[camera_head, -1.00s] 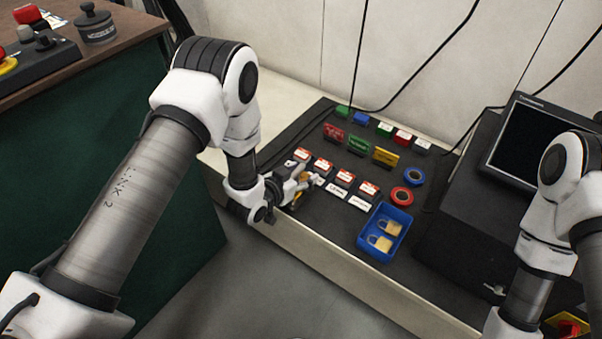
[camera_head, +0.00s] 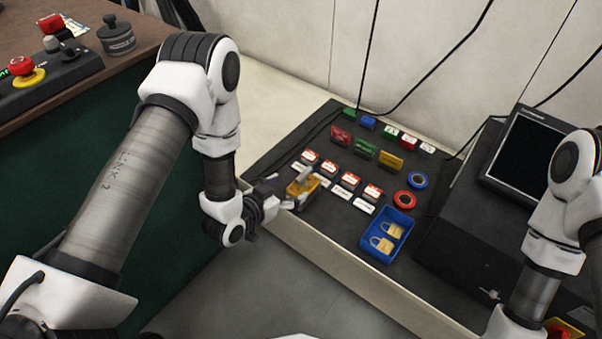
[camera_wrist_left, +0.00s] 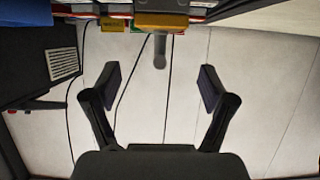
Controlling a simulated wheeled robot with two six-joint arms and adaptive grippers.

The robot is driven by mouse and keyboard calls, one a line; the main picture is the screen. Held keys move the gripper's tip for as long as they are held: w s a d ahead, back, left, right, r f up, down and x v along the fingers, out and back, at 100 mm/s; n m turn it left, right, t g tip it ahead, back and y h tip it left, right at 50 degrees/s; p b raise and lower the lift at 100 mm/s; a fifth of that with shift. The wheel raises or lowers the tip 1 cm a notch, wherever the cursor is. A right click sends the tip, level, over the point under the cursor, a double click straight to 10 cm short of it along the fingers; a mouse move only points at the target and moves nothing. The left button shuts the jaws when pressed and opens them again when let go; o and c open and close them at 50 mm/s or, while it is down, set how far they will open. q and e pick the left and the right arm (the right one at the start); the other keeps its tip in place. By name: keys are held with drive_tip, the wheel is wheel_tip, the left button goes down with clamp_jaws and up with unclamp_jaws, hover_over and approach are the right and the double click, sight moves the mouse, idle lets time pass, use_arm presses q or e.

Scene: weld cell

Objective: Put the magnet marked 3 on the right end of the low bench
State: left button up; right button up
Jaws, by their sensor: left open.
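A yellow block with a grey handle (camera_head: 301,188) stands near the front left of the low bench (camera_head: 335,235). It may be the magnet; I cannot read a number on it. It also shows in the left wrist view (camera_wrist_left: 160,22), ahead of the fingers and roughly midway between them. My left gripper (camera_head: 279,195) is open and empty, just left of the block and apart from it. The wrist view shows its two spread fingers (camera_wrist_left: 158,88) with a clear gap. My right arm shows at the right edge, but its gripper is out of view.
Several red-and-white labelled blocks (camera_head: 351,180) stand right of the yellow block. A blue tray (camera_head: 372,251) holds two padlocks. Red and blue rings (camera_head: 404,200) lie behind it. A black box with a screen (camera_head: 528,150) stands at right. A green cabinet (camera_head: 150,215) is at left.

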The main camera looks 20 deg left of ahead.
use_arm(q)
drive_tip(key=s+a+f+n+g+y, duration=0.1)
drive_tip(key=s+f+g, duration=0.2)
drive_tip(key=s, duration=0.6)
drive_tip(key=s+a+f+n+g+y, duration=0.2)
drive_tip(key=s+f+g, duration=0.2)
drive_tip(key=s, duration=0.5)
drive_tip(key=s+a+f+n+g+y, duration=0.1)
drive_tip(key=s+a+f+g, duration=0.1)
drive_tip(key=s+g, duration=0.3)
drive_tip(key=s+f, duration=0.1)
drive_tip(key=s, duration=0.3)
drive_tip(key=shift+s+a+f+g+y, duration=0.2)
drive_tip(key=shift+s+f+g+y, duration=0.1)
drive_tip(key=shift+s+f+g, duration=0.1)
drive_tip(key=shift+w, duration=0.1)
